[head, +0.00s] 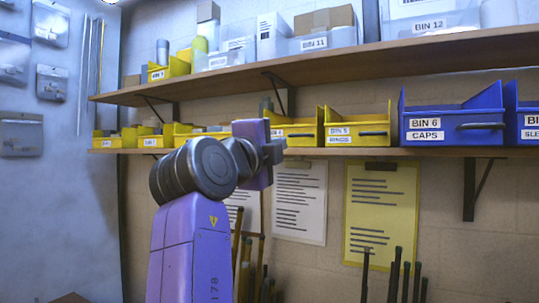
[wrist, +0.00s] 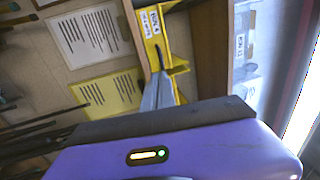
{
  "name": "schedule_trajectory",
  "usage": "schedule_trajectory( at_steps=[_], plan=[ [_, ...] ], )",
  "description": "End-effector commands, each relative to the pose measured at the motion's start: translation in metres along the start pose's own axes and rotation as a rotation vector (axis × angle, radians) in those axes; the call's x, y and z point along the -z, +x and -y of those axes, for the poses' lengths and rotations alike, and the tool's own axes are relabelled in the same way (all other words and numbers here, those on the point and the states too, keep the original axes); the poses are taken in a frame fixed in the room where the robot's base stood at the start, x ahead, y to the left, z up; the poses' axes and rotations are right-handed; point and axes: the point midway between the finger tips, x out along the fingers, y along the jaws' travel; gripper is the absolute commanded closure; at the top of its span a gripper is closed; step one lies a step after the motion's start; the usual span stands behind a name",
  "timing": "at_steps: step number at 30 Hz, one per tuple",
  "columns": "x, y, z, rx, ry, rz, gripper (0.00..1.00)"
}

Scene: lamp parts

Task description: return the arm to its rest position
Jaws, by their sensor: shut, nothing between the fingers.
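My arm (head: 187,245), purple with dark grey joints, rises from the bottom of the head view and is raised in front of the lower shelf. My gripper (head: 273,152) is at its end, level with the yellow bins and seen from behind. In the wrist view the purple hand fills the bottom, and the grey fingers of my gripper (wrist: 162,78) point up the picture, closed together and empty. They overlap a yellow bin (wrist: 152,22) in that view. The distance between fingers and bin cannot be told.
A lower shelf (head: 350,152) holds yellow bins (head: 358,132) and a blue bin (head: 452,117) marked caps. An upper shelf (head: 340,63) holds clear bins and boxes. White (head: 299,203) and yellow (head: 380,213) sheets hang below, with several upright rods (head: 405,280) in front.

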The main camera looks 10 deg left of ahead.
Motion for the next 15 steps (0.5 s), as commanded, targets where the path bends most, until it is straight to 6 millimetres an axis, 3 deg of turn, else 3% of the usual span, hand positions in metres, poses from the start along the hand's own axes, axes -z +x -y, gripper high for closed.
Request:
schedule_trajectory(
  at_steps=[6, 15],
  plan=[
    [0.0, -0.027, -0.001, 0.001, 0.001, 0.001, 1.0],
    [-0.001, -0.032, 0.001, 0.004, -0.042, 0.002, 1.0]
  ],
)
